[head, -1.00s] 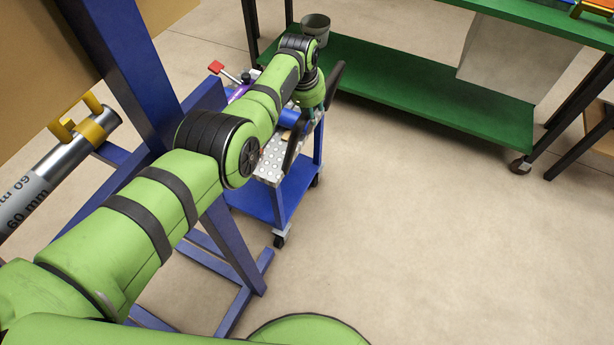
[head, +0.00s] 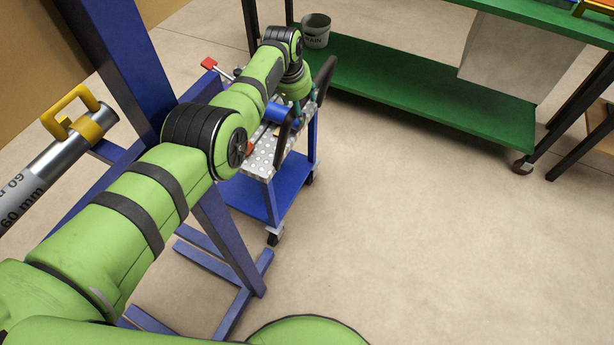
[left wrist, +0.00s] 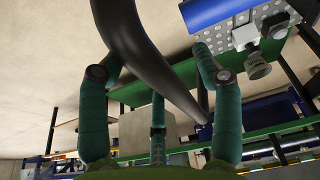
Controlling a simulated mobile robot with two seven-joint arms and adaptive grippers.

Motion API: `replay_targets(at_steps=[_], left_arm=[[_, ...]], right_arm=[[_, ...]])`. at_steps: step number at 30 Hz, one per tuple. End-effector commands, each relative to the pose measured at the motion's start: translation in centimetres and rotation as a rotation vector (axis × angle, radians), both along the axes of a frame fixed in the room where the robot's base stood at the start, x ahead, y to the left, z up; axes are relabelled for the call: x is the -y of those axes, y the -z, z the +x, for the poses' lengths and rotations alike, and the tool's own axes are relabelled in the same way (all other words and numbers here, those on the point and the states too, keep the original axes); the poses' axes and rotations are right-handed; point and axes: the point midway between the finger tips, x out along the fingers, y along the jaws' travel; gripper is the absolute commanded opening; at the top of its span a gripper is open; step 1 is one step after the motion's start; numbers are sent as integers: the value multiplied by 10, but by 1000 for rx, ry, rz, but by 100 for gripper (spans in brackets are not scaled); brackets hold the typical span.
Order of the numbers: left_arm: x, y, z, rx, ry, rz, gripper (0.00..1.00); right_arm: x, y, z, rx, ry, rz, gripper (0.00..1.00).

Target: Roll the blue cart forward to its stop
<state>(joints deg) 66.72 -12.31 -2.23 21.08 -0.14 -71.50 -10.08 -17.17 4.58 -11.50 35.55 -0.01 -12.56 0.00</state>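The blue cart (head: 290,187) stands on the floor left of centre in the head view, with a perforated metal top, black handle parts and casters. A blue cylinder lies on its top and shows in the left wrist view (left wrist: 215,10). My left gripper (head: 301,104) is over the cart top near the black handle (head: 326,80). In the left wrist view its teal fingers are spread, with the curved black handle bar (left wrist: 150,60) passing between them. I cannot tell whether they touch it. My right gripper is out of view. I cannot make out the stop; my arm hides part of the cart.
A blue frame (head: 225,240) stands close left of the cart. A green shelf bench (head: 430,95) with a grey bucket (head: 316,31) is behind and right. A pipe (head: 50,175) with a yellow clamp (head: 80,120) is at left. Floor at right is clear.

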Motion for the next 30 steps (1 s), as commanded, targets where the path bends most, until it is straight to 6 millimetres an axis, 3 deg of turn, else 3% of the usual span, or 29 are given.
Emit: replay_targets(at_steps=[2,14,30], left_arm=[[0,-4,3,11,-2,0,88],[3,-4,0,2,1,-5,88],[4,-47,0,0,3,-6,88]], right_arm=[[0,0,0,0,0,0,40],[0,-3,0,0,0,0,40],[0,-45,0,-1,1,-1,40]])
